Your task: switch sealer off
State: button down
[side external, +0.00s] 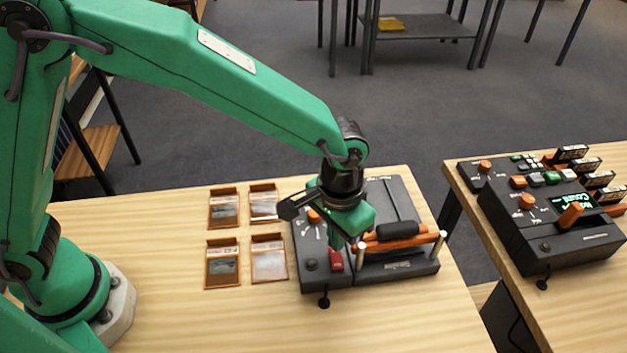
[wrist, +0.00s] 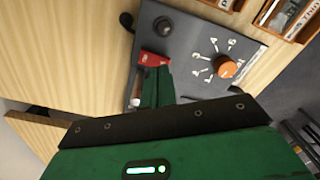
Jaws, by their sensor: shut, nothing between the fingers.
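The sealer (side external: 408,270) is a dark grey machine on the wooden table, with an orange sealing bar and a black handle. Its control panel carries a red rocker switch (side external: 336,261), an orange dial and a black knob. In the wrist view the red switch (wrist: 153,59) sits between the black knob (wrist: 162,27) and my fingertips, and the orange dial (wrist: 226,67) is to the right. My gripper (side external: 345,240) is shut and empty, pointing down just above or against the switch; I cannot tell whether it touches. It also shows in the wrist view (wrist: 158,72). The fingers partly hide the switch.
Several small orange-framed trays (side external: 268,264) with cards lie left of the sealer. A second table (side external: 590,305) at the right holds another dark console (side external: 552,225) with an orange lever and green display. A gap separates the tables. The front of the near table is clear.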

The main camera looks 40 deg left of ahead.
jog(key=shift+f, duration=1.1)
dwell(1.0)
jog(key=shift+r, duration=0.1)
jog(key=shift+r, duration=3.45)
